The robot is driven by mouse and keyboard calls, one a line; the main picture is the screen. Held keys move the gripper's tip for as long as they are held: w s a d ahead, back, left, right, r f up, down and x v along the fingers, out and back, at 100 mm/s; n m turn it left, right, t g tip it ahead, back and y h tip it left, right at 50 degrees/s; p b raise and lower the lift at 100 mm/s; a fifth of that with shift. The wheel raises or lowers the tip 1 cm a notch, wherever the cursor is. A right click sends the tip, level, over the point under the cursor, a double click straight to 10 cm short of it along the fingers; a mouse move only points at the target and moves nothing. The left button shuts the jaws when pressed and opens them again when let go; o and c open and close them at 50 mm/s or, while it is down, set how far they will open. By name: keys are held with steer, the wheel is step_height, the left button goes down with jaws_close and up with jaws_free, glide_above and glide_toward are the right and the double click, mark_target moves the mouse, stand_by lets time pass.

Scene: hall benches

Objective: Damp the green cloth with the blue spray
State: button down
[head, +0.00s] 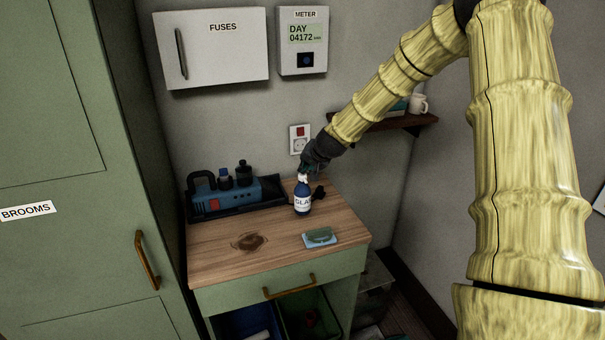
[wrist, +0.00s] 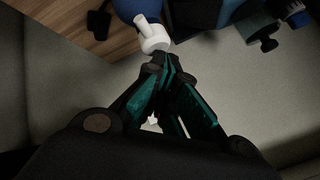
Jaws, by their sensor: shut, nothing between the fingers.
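The blue spray bottle (head: 303,203) stands upright on the wooden bench top, with a pale label and a white spray head. In the wrist view its white spray head (wrist: 152,36) is just beyond my fingertips, with the blue body partly cut off by the top edge. My gripper (head: 306,166) is above and behind the bottle in the head view; in the wrist view its teal fingers (wrist: 166,62) are shut and empty, close to the spray head. I cannot tell if they touch it. A folded green cloth (head: 320,234) lies on a pale blue piece near the bench's front right.
A blue machine (head: 236,192) with black caps sits in a dark tray at the back left of the bench top (head: 212,240). A small black object (head: 319,192) is right of the bottle. A wall socket (head: 299,140) and a shelf with a mug (head: 418,104) are behind.

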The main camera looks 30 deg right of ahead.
steer(key=shift+f, duration=0.5)
steer(key=shift+s, duration=0.1)
stand_by(0.3)
steer(key=shift+r, duration=0.45)
steer(key=shift+r+p, duration=2.2)
steer(key=shift+r, duration=0.8)
